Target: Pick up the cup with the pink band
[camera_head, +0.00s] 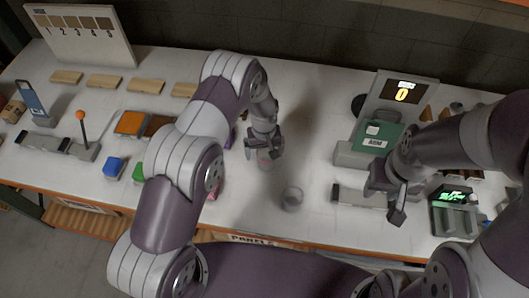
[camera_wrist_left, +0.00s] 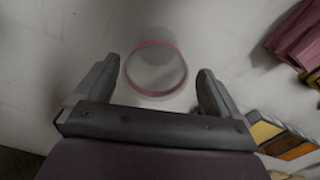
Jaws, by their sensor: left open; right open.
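The cup with the pink band (camera_wrist_left: 156,68) is clear and stands on the white table, seen from above in the left wrist view. It shows in the head view (camera_head: 264,160) just under my left gripper (camera_head: 264,148), which partly covers it. In the left wrist view my left gripper (camera_wrist_left: 158,90) is open, with one finger on each side of the cup's near part and gaps visible on both sides. My right gripper (camera_head: 392,202) is open and empty over the right part of the table.
Another clear cup (camera_head: 292,198) stands nearer the table's front edge. Pink blocks (camera_wrist_left: 300,40) lie right of the banded cup. A green device (camera_head: 380,140) with a display stands at right. Blue (camera_head: 114,167) and orange (camera_head: 131,123) items lie at left. Wooden blocks (camera_head: 104,81) lie behind.

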